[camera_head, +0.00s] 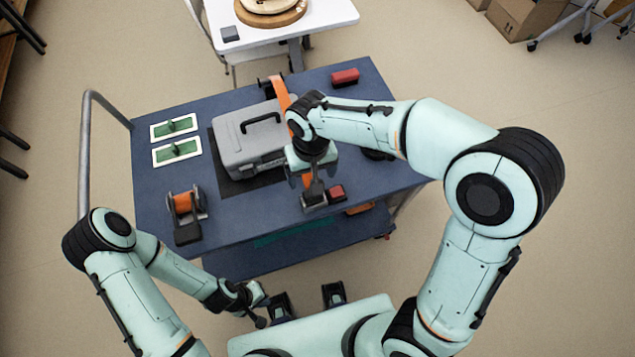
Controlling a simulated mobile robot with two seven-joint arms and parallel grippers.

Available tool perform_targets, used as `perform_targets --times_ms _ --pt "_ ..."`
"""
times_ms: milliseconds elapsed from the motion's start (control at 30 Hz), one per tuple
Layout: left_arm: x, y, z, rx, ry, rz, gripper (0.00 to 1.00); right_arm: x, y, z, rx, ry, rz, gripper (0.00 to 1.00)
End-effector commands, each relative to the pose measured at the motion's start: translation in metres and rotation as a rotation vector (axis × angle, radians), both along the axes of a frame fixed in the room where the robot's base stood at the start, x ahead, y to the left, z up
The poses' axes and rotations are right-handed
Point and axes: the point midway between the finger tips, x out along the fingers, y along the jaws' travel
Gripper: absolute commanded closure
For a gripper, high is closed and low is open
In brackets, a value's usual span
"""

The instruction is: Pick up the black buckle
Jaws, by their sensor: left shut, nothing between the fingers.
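I cannot single out the black buckle with certainty. A dark piece (268,81) shows beside the orange strap (280,94) at the back of the cart, and a black block (187,234) lies at its front left. My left gripper (259,308) is low in front of the cart, near my base, shut and empty, apart from everything on the cart. My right gripper (313,196) points down over the cart's front edge, beside a small red block (336,191). Its fingers are too unclear to tell whether they are open.
The blue cart (236,222) carries a grey toolbox (246,140), green-and-white pads (176,151), an orange reel (183,203) and a red block (345,77). My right arm hides part of its right side. A white table (330,16) stands behind; a metal handle (86,150) rises at left.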

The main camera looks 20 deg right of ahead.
Motion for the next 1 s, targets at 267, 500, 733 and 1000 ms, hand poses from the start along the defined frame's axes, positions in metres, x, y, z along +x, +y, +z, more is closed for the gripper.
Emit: perform_targets --times_ms 267,500,733,1000 --pt "-0.002 0.000 -0.005 0.000 0.003 0.001 1.00 -0.002 -0.002 0.002 -0.019 -0.007 -0.005 0.15" --pt "-0.005 0.000 -0.011 0.000 0.006 0.001 1.00 -0.002 -0.001 -0.045 -0.019 -0.007 -0.004 0.15" --pt "-0.006 0.000 -0.013 0.000 0.007 0.001 1.00 -0.002 -0.001 -0.066 -0.017 -0.010 -0.005 0.15" --pt "-0.007 0.000 -0.014 0.001 0.008 0.000 1.00 -0.003 -0.002 -0.101 -0.019 -0.007 -0.005 0.15"
